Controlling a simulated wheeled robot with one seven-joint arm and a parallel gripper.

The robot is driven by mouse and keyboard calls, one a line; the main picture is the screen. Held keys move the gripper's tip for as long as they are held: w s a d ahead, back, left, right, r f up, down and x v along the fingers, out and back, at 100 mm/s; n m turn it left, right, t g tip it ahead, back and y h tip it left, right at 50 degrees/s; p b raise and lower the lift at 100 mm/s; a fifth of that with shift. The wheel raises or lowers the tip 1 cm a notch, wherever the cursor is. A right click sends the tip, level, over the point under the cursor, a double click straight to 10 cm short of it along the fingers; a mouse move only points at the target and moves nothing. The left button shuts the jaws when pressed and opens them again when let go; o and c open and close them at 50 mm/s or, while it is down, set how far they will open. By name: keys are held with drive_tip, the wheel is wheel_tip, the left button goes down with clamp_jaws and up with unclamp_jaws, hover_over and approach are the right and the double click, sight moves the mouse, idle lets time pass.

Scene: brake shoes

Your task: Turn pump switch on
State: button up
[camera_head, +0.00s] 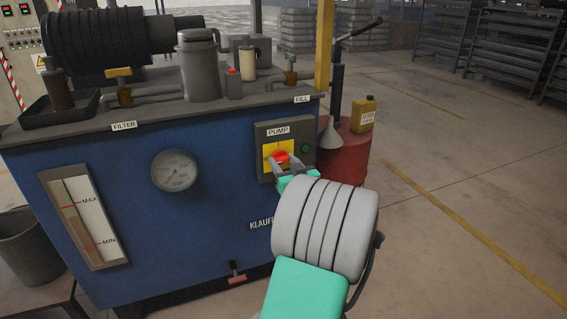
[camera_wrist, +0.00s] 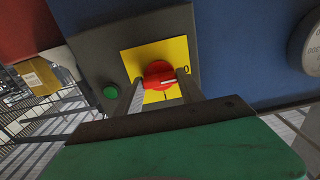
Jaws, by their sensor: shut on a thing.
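The pump switch is a red rotary knob (camera_head: 281,157) on a yellow plate (camera_head: 270,151), set in a dark panel (camera_head: 262,135) labelled PUMP on the blue tank. My gripper (camera_head: 283,164) reaches the panel from the front right, its fingers at the knob. In the wrist view my gripper (camera_wrist: 159,82) has one finger on each side of the red knob (camera_wrist: 157,75) and is shut on it. A white mark on the knob points right in that view, and a 0 shows at the plate's right. A green button (camera_wrist: 110,92) sits beside the plate.
The blue tank (camera_head: 215,225) carries a round gauge (camera_head: 175,171) and a MAX/MIN level window (camera_head: 84,215). A red drum (camera_head: 345,155) with a yellow can (camera_head: 363,114) and a funnel stands right of the tank. The floor further right is clear.

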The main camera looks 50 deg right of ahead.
drive_tip(key=c, duration=0.5)
drive_tip(key=shift+c, duration=0.2)
